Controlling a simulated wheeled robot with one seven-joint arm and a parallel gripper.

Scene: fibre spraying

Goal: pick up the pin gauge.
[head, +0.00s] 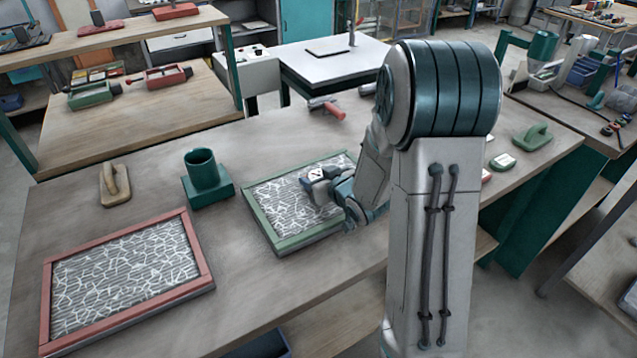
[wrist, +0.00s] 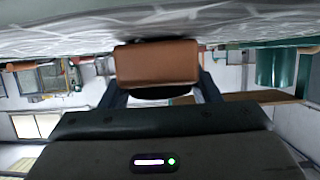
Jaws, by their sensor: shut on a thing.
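My gripper (head: 326,186) is low over the green-framed panel (head: 272,226), which holds a white fibre pattern on grey. In the wrist view my gripper (wrist: 157,84) is shut on a brown block with a dark underside, which I take to be the pin gauge (wrist: 157,62). The block sits between the two dark fingers, close to the pale patterned surface. I cannot tell whether it touches that surface. In the head view my wrist and arm hide most of it.
A red-framed fibre panel (head: 197,286) lies at the front left of the table (head: 130,214). A green cup on a block (head: 208,190) and a tan hand float (head: 115,184) stand behind it. A red-handled roller (head: 328,110) lies at the back edge. A green float (head: 532,137) is at right.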

